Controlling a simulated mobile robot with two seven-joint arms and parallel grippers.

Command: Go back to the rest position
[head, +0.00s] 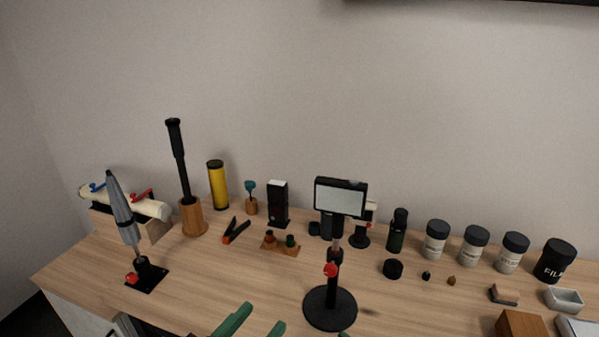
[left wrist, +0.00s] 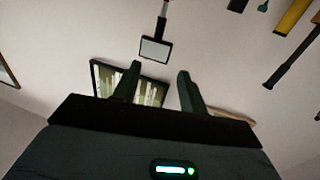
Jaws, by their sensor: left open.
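My left gripper (head: 265,315) shows at the bottom edge of the head view as two green fingertips, spread apart with nothing between them. In the left wrist view the two fingers (left wrist: 157,75) stand wide apart and empty. The gripper is at the front of the wooden table (head: 225,285), to the left of a black stand (head: 330,310) with a round base and a small screen (head: 340,197) on top. A tiny green sliver at the bottom edge, right of the left gripper, may be my right gripper; its jaws are hidden.
A grey pointed tool (head: 121,210) on a black plate stands at the left. A black rod (head: 178,150) in a wooden holder, a yellow cylinder (head: 217,186) and several jars (head: 435,240) line the back. A wooden block (head: 521,325) sits at front right.

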